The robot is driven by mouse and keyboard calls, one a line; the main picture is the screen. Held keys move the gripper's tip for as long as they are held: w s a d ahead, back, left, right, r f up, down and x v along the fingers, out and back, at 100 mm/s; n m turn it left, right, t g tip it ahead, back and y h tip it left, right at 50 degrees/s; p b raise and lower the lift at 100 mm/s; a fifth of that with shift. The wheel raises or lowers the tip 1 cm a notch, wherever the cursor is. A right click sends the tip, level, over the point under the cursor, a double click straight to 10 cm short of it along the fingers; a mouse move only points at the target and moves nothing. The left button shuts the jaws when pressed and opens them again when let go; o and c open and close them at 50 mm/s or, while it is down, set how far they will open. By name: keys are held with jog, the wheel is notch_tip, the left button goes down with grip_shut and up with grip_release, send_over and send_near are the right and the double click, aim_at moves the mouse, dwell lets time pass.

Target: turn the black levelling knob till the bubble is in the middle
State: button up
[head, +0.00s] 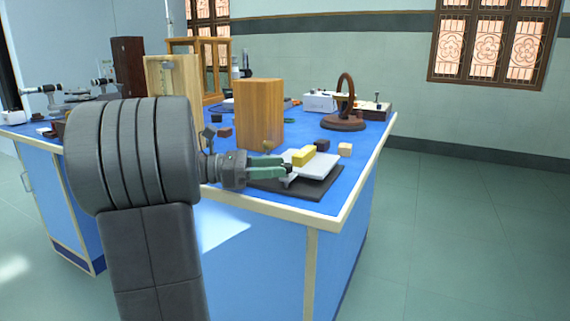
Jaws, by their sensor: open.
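A pale plate (321,163) sits on a dark base (313,188) near the bench's front right corner. A small yellow block (303,156) lies on the plate; it may be the level, but no bubble can be made out at this size. My gripper (285,167) reaches in from the left with its greenish fingers apart, at the plate's left edge. A small dark piece shows at the fingertips; it may be the levelling knob, but I cannot tell whether it is between the fingers or touching them.
A tall wooden block (259,113) stands just behind my gripper. A black cube (322,145) and a tan cube (345,150) lie behind the plate. A brown ring stand (343,122) is farther back. The bench's right edge is close; open floor lies beyond.

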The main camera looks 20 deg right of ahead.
jog(key=p+v, duration=0.2)
jog(key=v, duration=0.8)
jog(key=shift+a, duration=0.15)
jog(key=shift+w, duration=0.1)
